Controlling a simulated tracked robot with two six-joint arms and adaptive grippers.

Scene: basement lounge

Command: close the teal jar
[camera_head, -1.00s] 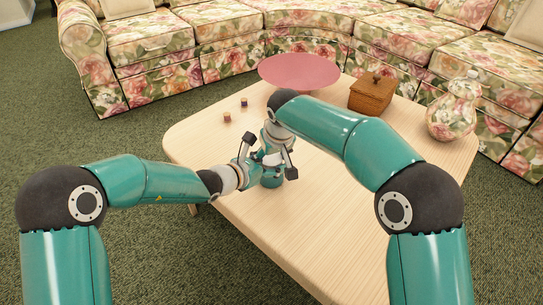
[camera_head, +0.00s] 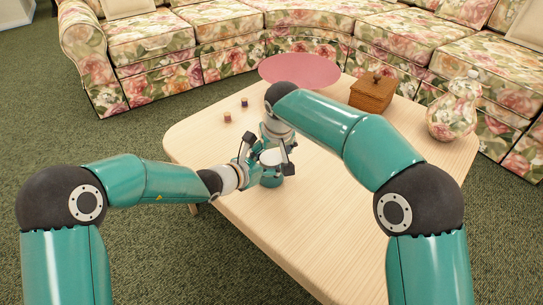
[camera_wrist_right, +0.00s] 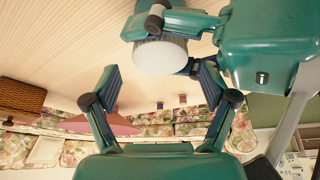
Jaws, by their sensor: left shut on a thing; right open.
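The teal jar (camera_head: 271,180) stands upright near the left edge of the wooden table, with a pale white lid (camera_head: 271,158) on its top. In the right wrist view the white lid (camera_wrist_right: 161,55) sits at the end of the jar; whether it is fully tightened cannot be seen. My left gripper (camera_head: 258,173) is shut on the jar from the left side and partly hides it. My right gripper (camera_head: 277,149) points down above the lid. In the right wrist view its two fingers (camera_wrist_right: 158,72) are spread and empty, with the lid beyond their tips.
The table (camera_head: 335,220) is clear in front and to the right. Two small cubes, one reddish (camera_head: 227,117) and one purple (camera_head: 244,102), lie behind the jar.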

